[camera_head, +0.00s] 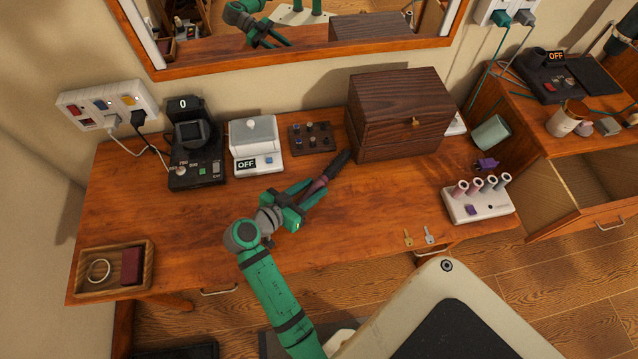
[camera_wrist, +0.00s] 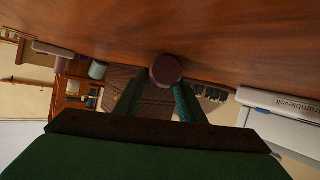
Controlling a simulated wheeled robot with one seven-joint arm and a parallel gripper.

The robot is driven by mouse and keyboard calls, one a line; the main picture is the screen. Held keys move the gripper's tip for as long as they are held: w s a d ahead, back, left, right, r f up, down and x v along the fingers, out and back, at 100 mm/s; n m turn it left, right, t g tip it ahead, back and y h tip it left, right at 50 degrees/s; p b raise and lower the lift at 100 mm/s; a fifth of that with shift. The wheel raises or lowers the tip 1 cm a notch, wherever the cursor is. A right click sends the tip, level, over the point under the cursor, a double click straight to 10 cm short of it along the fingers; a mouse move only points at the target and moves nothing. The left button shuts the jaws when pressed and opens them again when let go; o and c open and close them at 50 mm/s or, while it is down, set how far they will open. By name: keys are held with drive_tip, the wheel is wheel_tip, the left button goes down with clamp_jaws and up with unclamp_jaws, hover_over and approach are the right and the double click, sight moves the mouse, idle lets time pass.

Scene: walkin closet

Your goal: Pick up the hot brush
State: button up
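The hot brush (camera_head: 342,161) has a dark bristled barrel and a maroon handle. It lies over the desk, its barrel pointing toward the left side of the dark wooden box. My green gripper (camera_head: 316,187) is at its handle, with one finger on each side. Whether the brush touches the desk is hard to tell.
The wooden box (camera_head: 399,115) stands just beyond the brush. A knob panel (camera_head: 311,138), a white device marked OFF (camera_head: 256,145) and a black device (camera_head: 195,145) line the back. A tray (camera_head: 114,268) sits at left; keys (camera_head: 428,235) and a white holder (camera_head: 478,202) at right. The desk's middle (camera_head: 200,220) is clear.

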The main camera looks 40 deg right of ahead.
drive_tip(key=shift+w+d+f, duration=0.1)
drive_tip(key=shift+d+f, duration=0.2)
drive_tip(key=shift+d, duration=0.35)
clamp_jaws()
drive_tip(key=shift+r, duration=0.1)
wheel_tip(320, 180, up, 28)
idle(0.5)
